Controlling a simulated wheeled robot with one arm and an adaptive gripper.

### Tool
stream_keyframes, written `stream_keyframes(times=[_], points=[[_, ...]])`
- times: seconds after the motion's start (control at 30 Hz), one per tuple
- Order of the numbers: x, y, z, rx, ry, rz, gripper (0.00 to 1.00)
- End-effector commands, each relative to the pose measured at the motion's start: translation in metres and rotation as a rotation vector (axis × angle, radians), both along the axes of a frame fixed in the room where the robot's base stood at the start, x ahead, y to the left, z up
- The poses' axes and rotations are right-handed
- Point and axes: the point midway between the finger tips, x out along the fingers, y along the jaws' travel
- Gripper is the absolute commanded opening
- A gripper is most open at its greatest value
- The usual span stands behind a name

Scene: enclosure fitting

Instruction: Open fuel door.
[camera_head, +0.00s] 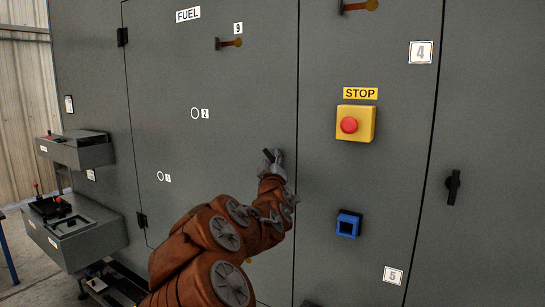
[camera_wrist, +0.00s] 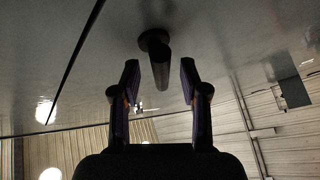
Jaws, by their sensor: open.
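The fuel door (camera_head: 220,90) is a large grey panel with a "FUEL" label at its top and hinges on its left edge. It looks closed, flush with the cabinet. Its dark handle (camera_head: 267,155) is near the right edge, partly hidden by my gripper (camera_head: 276,164). In the wrist view the handle (camera_wrist: 160,68) projects from the panel towards the camera. My gripper (camera_wrist: 160,78) is open, with one finger on each side of the handle in the picture. Gaps show on both sides, and I cannot tell how deep the handle sits between the fingers.
Right of the door are a yellow box with a red stop button (camera_head: 349,125), a blue square fitting (camera_head: 348,224) and another dark handle (camera_head: 453,187). A small lever (camera_head: 229,43) is high on the door. Grey boxes with levers (camera_head: 75,235) jut out at lower left.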

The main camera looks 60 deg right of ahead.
Motion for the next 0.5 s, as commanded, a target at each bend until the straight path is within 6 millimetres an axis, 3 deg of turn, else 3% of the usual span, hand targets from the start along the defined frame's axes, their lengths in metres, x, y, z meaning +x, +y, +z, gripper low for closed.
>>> stream_keyframes(times=[0.5], points=[[0.0078,-0.0108,0.0039,0.001,0.000,0.001,0.44]])
